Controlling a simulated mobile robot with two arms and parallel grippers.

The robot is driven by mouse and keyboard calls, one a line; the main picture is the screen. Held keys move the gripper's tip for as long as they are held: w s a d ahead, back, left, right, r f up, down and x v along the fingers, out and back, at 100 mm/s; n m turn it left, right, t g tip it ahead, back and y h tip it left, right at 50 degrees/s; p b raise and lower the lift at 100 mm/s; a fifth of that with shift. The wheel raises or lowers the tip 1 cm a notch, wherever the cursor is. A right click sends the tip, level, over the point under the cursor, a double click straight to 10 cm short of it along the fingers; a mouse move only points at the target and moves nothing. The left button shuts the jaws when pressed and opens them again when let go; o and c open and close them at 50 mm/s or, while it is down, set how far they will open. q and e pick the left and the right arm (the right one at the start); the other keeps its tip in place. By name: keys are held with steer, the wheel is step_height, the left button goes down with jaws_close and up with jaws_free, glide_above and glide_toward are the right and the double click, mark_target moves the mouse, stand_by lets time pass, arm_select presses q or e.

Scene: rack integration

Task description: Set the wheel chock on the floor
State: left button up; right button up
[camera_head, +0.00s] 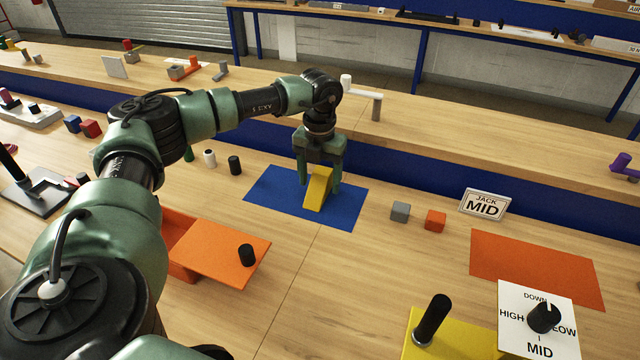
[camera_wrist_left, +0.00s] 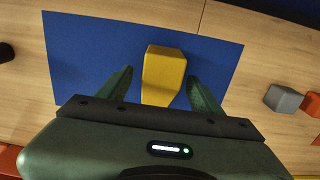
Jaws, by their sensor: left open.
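The yellow wheel chock (camera_head: 318,188) is a wedge that stands on the blue mat (camera_head: 270,193) on the wooden bench. My left gripper (camera_head: 319,184) is above the mat, pointing down, with its fingers on either side of the chock. In the left wrist view the chock (camera_wrist_left: 163,74) lies between the two open fingers (camera_wrist_left: 162,85), with a visible gap on each side. The blue mat (camera_wrist_left: 85,55) spreads around it there. My right gripper is not in view.
A grey cube (camera_head: 400,211) and an orange cube (camera_head: 435,220) sit right of the mat. An orange box (camera_head: 215,250) is at front left. Black (camera_head: 235,165) and white cylinders (camera_head: 210,158) stand left of the mat.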

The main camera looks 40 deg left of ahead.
arm_select(q)
steer(key=shift+f, duration=0.15)
jaws_close()
